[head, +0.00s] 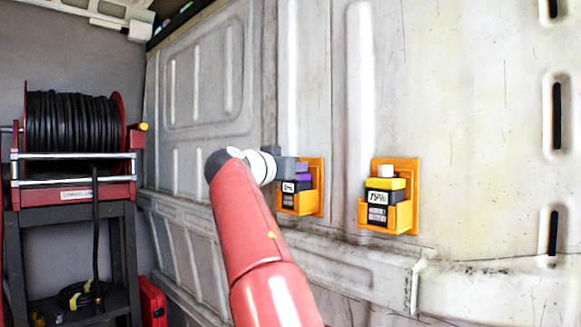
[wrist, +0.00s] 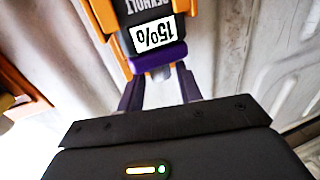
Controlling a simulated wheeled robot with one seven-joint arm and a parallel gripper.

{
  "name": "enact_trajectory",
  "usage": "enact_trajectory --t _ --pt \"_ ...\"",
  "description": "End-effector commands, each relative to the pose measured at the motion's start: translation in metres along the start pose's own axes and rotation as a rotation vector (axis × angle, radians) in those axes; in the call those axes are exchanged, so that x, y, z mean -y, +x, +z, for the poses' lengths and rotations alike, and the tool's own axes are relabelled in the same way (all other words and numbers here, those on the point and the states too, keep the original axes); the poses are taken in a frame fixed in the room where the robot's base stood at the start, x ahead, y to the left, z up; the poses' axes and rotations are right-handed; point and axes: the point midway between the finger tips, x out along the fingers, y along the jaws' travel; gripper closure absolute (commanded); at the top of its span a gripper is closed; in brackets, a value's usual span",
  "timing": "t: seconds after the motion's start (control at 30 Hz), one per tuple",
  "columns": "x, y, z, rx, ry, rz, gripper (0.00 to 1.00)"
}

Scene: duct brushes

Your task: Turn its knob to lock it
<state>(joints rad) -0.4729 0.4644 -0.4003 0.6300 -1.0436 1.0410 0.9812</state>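In the head view, a dark battery pack with a purple top (head: 303,178) sits in the left orange holder (head: 318,190) on the wall. My gripper (head: 297,166) is at the top of this pack and hides part of it. In the wrist view the pack (wrist: 150,38) shows its label upside down, reading 15%, with the purple band (wrist: 157,56) towards me. My gripper's two fingers (wrist: 160,78) stand apart, one on each side of a small dark part at the purple end. No knob shows clearly there, and I cannot tell whether the fingers touch that part.
A second orange holder (head: 415,190) to the right holds a yellow-topped dark pack (head: 385,192) with a pale block (head: 386,170) on top. A hose reel (head: 75,122) stands on a dark rack at the left. The pale ribbed wall (head: 480,120) is otherwise largely bare.

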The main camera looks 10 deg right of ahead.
Motion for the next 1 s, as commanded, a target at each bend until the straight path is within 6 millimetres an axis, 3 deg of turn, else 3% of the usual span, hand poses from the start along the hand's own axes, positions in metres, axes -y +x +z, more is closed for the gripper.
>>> enact_trajectory --t 0.07,0.37,0.8,1.0 --pt "0.000 0.000 0.000 0.000 0.000 -0.001 0.54" --pt "0.000 -0.002 0.000 -0.001 0.000 -0.002 0.54" --pt "0.001 -0.066 0.002 -0.001 0.000 -0.003 0.54" --pt "0.000 -0.078 0.000 -0.001 0.000 0.000 0.54"
